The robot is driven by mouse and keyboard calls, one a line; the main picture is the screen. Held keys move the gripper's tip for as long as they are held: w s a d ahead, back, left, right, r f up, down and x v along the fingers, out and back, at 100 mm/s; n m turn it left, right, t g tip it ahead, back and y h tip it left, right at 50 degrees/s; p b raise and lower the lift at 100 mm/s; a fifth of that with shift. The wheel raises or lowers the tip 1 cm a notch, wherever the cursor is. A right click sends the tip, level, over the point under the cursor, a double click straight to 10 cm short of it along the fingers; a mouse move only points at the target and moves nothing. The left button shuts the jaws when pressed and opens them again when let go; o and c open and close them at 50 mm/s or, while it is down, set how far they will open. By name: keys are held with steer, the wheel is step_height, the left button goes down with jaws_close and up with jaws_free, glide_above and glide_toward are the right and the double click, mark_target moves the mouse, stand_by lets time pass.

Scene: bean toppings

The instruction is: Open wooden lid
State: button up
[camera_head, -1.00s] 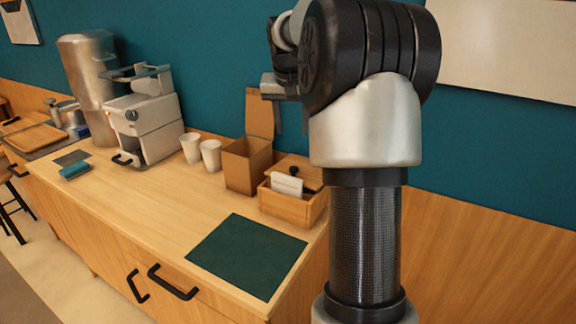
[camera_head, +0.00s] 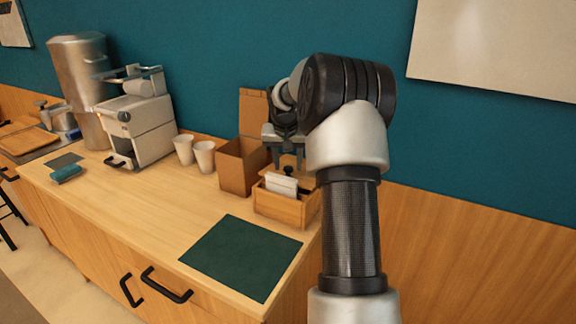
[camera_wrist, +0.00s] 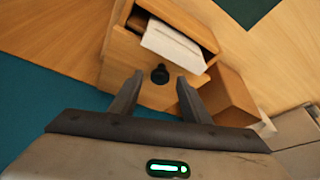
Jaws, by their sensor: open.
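The wooden lid (camera_wrist: 126,50) has a round black knob (camera_wrist: 160,74) and covers part of a small wooden box (camera_head: 278,206). In the head view the lid is mostly hidden by my gripper (camera_head: 287,163), which hangs over the back of the box. In the wrist view my gripper (camera_wrist: 160,79) is open and empty. Its fingers point at the lid, and the knob shows between the two fingertips. I cannot tell how far the tips are from the knob.
A white card or packet (camera_head: 280,184) stands in the box's open front part. An open brown carton (camera_head: 238,169) stands close on the left, with paper cups (camera_head: 204,156) beyond it. A dark green mat (camera_head: 243,256) lies in front. The teal wall is close behind.

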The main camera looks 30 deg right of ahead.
steer(key=shift+w+f, duration=0.1)
steer(key=shift+f, duration=0.25)
jaws_close()
steer(key=shift+r+p, duration=0.25)
steer(key=shift+p, duration=0.05)
